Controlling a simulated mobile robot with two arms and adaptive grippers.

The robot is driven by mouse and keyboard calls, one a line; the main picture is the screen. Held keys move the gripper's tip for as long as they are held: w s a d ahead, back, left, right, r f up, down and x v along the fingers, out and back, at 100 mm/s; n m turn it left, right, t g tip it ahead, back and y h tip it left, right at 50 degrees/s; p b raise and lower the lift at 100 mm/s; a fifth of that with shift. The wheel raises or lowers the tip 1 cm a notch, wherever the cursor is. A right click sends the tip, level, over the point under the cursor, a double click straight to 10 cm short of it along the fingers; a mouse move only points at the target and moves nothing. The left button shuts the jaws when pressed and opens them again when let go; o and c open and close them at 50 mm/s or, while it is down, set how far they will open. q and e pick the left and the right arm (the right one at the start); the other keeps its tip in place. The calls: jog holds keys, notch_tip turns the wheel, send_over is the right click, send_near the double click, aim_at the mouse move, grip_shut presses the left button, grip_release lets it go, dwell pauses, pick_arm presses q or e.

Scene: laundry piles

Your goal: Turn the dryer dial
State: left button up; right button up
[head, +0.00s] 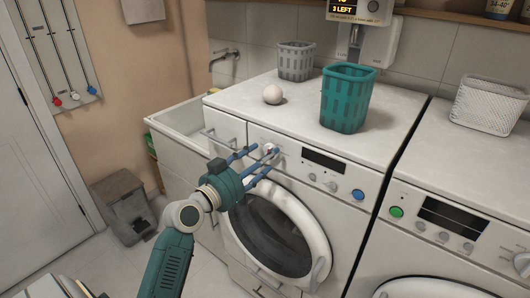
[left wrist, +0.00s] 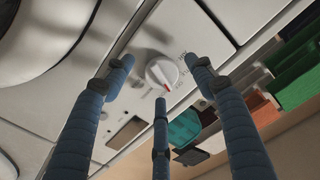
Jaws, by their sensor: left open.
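The white front-loading machine (head: 222,188) on the left has a round white dial (head: 271,148) at the left end of its panel. In the left wrist view the dial (left wrist: 161,72) shows a red pointer mark and printed labels around it. My left gripper (head: 262,156) is at this dial, its blue fingers open and spread. In the left wrist view its fingertips (left wrist: 162,82) stand around the dial, two at the sides and one below. I cannot tell whether any finger touches it. My right gripper is not in view.
A second machine (head: 437,184) stands at right, with its own dial (head: 522,263). On the left machine's top are a teal basket (head: 345,98), a grey basket (head: 295,62) and a pale ball (head: 272,94). A grey bin (head: 126,204) stands on the floor at left.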

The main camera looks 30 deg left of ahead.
pick_arm(q)
jog(key=shift+w, duration=0.65)
jog(key=shift+d, duration=0.1)
jog(key=c, duration=1.2)
jog(key=shift+f, duration=0.1)
